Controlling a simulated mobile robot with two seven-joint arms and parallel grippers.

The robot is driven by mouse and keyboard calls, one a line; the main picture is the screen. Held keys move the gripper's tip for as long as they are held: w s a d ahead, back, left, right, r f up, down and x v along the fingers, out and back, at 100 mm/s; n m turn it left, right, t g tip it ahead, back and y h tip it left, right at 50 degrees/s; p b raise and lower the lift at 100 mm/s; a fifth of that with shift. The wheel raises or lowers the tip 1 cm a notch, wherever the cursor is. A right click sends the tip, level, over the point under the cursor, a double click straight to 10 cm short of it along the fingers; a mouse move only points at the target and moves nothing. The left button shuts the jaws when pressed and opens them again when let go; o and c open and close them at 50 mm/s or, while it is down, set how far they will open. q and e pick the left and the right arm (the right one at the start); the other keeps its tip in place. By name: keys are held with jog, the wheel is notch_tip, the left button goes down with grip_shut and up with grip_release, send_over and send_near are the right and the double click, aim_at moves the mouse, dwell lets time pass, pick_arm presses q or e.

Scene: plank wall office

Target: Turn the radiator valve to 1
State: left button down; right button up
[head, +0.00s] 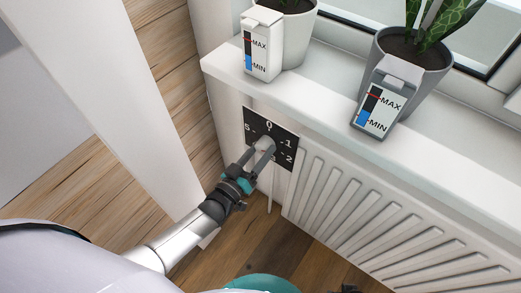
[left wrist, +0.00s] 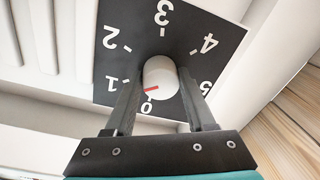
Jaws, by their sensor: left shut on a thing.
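The radiator valve has a white round knob (left wrist: 160,77) in front of a black dial plate (left wrist: 184,32) with white numbers 0 to 5. In the left wrist view 0 is at the bottom, 1 at the lower left and 3 at the top. A red mark on the knob points left and slightly down, between 0 and 1 or near 1. In the head view the dial plate (head: 283,139) hangs below the sill's left end. My left gripper (head: 264,149) is shut on the knob, one finger on each side. The fingers hide part of the plate.
A white ribbed radiator (head: 370,215) stands right of the dial. Above it, a white window sill (head: 325,104) holds two potted plants with MIN/MAX water gauges (head: 261,45), (head: 383,97). A plank wall (head: 180,85) and white post (head: 115,100) are at left.

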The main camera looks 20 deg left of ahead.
jog(key=shift+s, duration=0.1)
pick_arm(q)
jog(key=shift+c, duration=1.2)
grip_release()
jog(key=shift+s, duration=0.15)
jog(key=shift+s+a, duration=0.15)
jog(key=shift+s, duration=0.2)
jog(key=p+v, duration=0.3)
jog(key=v, duration=1.1)
pick_arm(e)
jog(key=s+d+f, duration=0.2)
jog(key=s+d, duration=0.1)
jog(key=s, duration=0.1)
jog(key=shift+s+d+f, duration=0.35)
